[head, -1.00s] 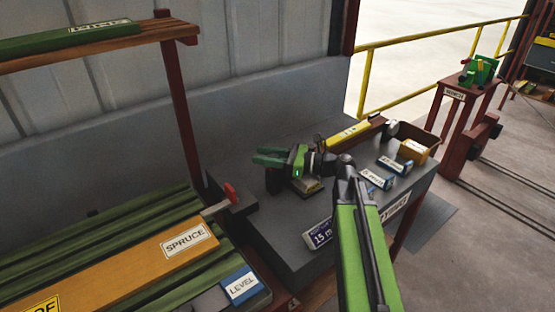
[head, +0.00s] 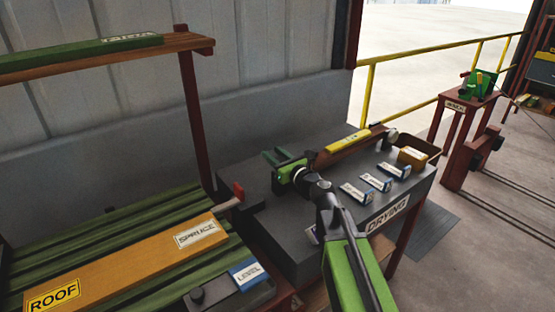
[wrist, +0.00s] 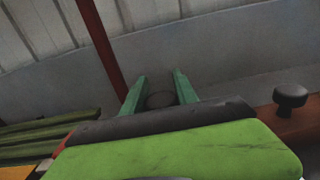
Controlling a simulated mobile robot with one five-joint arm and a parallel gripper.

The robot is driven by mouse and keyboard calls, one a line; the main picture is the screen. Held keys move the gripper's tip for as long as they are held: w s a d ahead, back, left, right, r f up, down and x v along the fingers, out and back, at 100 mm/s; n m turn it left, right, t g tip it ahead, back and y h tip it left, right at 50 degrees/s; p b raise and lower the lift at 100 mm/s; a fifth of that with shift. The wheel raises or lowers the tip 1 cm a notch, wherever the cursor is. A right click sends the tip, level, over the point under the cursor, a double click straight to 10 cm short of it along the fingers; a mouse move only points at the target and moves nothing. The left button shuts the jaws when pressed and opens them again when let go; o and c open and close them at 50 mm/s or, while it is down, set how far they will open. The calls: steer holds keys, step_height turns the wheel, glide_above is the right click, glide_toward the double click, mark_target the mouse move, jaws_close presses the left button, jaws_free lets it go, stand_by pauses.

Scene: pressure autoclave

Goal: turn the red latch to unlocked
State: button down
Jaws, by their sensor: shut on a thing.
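A red-ended lever (head: 239,190), which looks like the red latch, sticks out on a pale rod between the green slatted stack and the grey bench. My gripper (head: 277,157) is above the back left of the grey bench, to the right of the lever and apart from it. In the wrist view, the two green fingers (wrist: 159,76) stand apart on either side of a dark round thing (wrist: 160,100). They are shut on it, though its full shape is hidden. The latch is not clearly seen in the wrist view.
The grey bench (head: 300,255), labelled DRYING, bears several blue-and-white labelled blocks and a yellow level (head: 348,140). The orange SPRUCE board (head: 130,258) lies on the green slats. A shelf post (head: 193,120) rises behind the lever. A dark knob (wrist: 290,95) shows at right.

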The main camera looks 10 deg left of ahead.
steer(key=shift+s+f, duration=0.15)
steer(key=shift+f, duration=0.05)
stand_by(0.9)
steer(key=c, duration=0.9)
jaws_free()
steer(key=shift+c, duration=0.2)
